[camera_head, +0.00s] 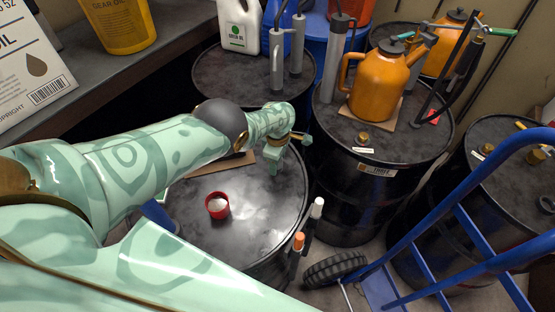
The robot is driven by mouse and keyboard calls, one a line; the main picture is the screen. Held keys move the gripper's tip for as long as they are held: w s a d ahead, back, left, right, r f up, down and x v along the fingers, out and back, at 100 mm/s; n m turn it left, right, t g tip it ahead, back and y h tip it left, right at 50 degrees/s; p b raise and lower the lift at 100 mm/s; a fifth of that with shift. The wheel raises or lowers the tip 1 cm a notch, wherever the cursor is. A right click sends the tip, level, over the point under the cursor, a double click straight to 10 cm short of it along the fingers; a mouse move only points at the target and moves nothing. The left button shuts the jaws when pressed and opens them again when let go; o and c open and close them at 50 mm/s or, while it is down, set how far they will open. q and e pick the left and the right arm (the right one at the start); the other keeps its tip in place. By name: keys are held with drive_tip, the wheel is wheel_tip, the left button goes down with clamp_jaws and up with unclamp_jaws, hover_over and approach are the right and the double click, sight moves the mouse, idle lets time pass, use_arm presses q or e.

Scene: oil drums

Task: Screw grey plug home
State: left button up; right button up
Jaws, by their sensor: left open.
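My left gripper (289,156) is at the end of my mint-green patterned arm, over the back right part of the near black drum's top (262,210). Its fingers are apart, and I see nothing held between them. I cannot make out a grey plug. The gripper and forearm cover part of the drum top, and a plug there would be hidden. I cannot tell whether the fingertips touch the drum. My right gripper is not in view.
A red cup (217,207) with white contents sits on the near drum. An orange can (376,88) stands on the drum behind right, near a brass plug (363,139). Grey hand pumps (277,65) stand behind. A blue hand truck (440,210) is at right.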

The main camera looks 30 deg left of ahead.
use_arm(q)
clamp_jaws()
drive_tip(key=m, duration=0.6)
drive_tip(key=m, duration=0.6)
drive_tip(key=shift+m, duration=0.3)
drive_tip(key=m, duration=0.6)
drive_tip(key=shift+d, duration=0.1)
